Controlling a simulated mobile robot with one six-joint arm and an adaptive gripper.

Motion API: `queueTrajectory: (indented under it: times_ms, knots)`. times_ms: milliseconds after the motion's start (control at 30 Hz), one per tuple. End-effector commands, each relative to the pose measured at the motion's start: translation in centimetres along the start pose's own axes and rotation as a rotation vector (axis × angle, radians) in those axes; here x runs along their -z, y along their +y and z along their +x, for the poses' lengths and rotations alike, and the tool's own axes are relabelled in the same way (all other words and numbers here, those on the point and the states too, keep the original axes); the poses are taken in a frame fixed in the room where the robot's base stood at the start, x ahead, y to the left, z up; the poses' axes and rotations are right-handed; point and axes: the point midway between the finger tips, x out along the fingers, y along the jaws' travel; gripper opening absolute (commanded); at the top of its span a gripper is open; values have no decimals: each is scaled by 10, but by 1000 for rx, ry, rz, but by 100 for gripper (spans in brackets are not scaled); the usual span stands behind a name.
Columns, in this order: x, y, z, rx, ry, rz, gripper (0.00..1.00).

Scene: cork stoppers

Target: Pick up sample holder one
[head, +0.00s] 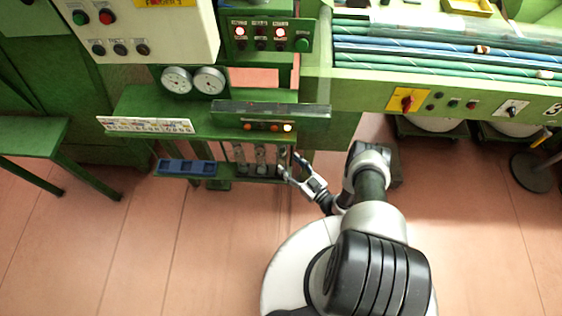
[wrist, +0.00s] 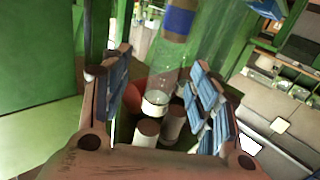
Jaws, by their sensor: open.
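My gripper (head: 291,164) is open beside the right end of a row of upright holders (head: 262,156) under the green machine. In the wrist view, its blue-padded fingers (wrist: 160,62) stand apart. A clear tube with a blue band (wrist: 180,22) and a pale ring at its lower end shows between and beyond them. Two pale cylinders with brown tops, one at the front (wrist: 147,132) and one behind it (wrist: 172,118), stand below the tube. No finger visibly grips anything. I cannot tell which of these is sample holder one.
A blue compartment tray (head: 187,167) sits left of the holders. A green shelf with a lit panel (head: 268,127) overhangs them. A green bench (head: 35,136) stands at the far left. The red floor in front is clear.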

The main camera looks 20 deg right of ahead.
Motion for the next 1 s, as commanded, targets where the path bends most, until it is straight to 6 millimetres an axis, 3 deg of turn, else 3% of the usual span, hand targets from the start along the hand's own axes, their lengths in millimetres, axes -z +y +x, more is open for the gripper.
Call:
queueTrajectory:
  times_ms: [333, 667, 1000]
  knots:
    - [-2, -9, 44, 5, 0, -2, 56]
    - [0, -8, 52, 1, 0, 0, 56]
    - [0, -8, 51, 1, 0, 0, 33]
